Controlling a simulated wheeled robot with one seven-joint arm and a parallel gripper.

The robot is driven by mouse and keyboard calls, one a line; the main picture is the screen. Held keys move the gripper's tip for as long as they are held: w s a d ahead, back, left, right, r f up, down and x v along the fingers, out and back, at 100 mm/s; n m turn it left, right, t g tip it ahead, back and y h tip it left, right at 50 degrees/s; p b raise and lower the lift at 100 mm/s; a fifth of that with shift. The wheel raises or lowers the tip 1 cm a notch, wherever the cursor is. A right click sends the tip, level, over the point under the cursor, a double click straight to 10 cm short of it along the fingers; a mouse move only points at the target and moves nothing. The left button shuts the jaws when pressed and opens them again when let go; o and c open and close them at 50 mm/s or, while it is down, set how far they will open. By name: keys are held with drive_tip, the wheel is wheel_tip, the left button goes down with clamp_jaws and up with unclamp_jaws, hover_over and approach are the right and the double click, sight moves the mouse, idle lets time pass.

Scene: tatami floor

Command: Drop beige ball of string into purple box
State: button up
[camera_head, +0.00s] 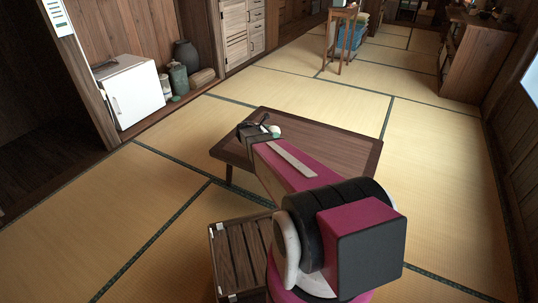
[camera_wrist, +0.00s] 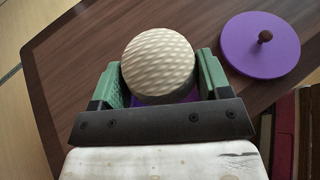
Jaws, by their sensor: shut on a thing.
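A beige ball of string (camera_wrist: 158,62) with a woven surface sits between the green fingers of my gripper (camera_wrist: 160,70) in the wrist view. My gripper is shut on it. In the head view the ball (camera_head: 274,131) shows small and pale at the end of my arm, over the low table. A strip of purple (camera_wrist: 192,97) shows below the ball between the fingers. It may be the purple box, mostly hidden by the ball and gripper. A round purple lid (camera_wrist: 258,48) with a brown wooden knob lies on the table to the right.
The dark wooden low table (camera_head: 338,146) stands on the tatami floor. A slatted wooden stool or crate (camera_head: 240,262) is close to my base. A white cabinet (camera_head: 131,91) and several jars (camera_head: 186,55) stand along the left wall. The tatami right of the table is clear.

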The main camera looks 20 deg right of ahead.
drive_tip(key=shift+f, duration=1.25)
drive_tip(key=o, duration=1)
drive_tip(key=shift+v, duration=5.4)
drive_tip(key=shift+r, duration=0.1)
